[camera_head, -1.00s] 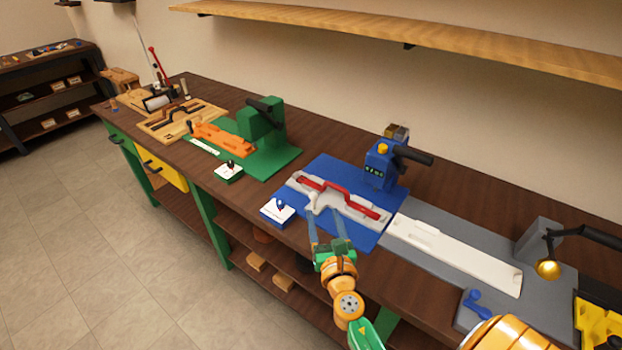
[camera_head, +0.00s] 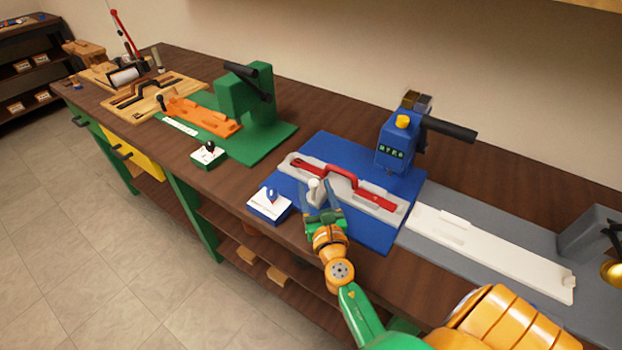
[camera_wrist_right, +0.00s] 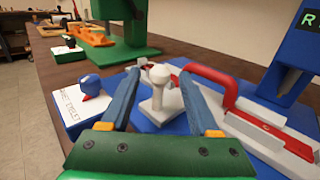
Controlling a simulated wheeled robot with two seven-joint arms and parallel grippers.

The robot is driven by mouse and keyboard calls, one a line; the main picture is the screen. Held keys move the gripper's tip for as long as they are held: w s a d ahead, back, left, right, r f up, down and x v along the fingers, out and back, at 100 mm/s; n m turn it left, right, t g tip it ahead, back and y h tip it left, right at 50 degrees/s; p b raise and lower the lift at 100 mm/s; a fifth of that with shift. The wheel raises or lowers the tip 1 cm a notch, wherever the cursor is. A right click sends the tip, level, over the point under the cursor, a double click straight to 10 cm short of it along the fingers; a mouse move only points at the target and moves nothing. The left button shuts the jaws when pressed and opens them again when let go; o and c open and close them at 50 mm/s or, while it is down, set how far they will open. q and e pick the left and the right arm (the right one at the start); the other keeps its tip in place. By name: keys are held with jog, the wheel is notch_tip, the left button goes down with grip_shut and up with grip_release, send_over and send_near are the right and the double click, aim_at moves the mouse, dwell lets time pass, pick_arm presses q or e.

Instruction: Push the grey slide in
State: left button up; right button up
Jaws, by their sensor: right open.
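The grey slide (camera_wrist_right: 163,110) is a pale piece with an upright round-topped knob. It lies on the blue base and also shows in the head view at its knob (camera_head: 314,184). It sits at the near side of a long grey bed (camera_head: 384,205) with a red handle (camera_head: 336,171). My right gripper (camera_wrist_right: 160,88) is open, one finger on each side of the knob, with gaps visible. In the head view my right gripper (camera_head: 319,198) reaches over the bench's front edge to the slide. My left gripper is out of view.
A blue press (camera_head: 396,150) with a black lever stands behind the bed. A white block with a blue knob (camera_head: 268,205) is left of my gripper. A green press (camera_head: 250,110) stands farther left. A long white piece (camera_head: 490,250) lies to the right.

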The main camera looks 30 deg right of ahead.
jog(key=x, duration=0.5)
jog(key=shift+w+r, duration=0.1)
jog(key=shift+r, duration=0.05)
grip_shut()
dwell(1.1)
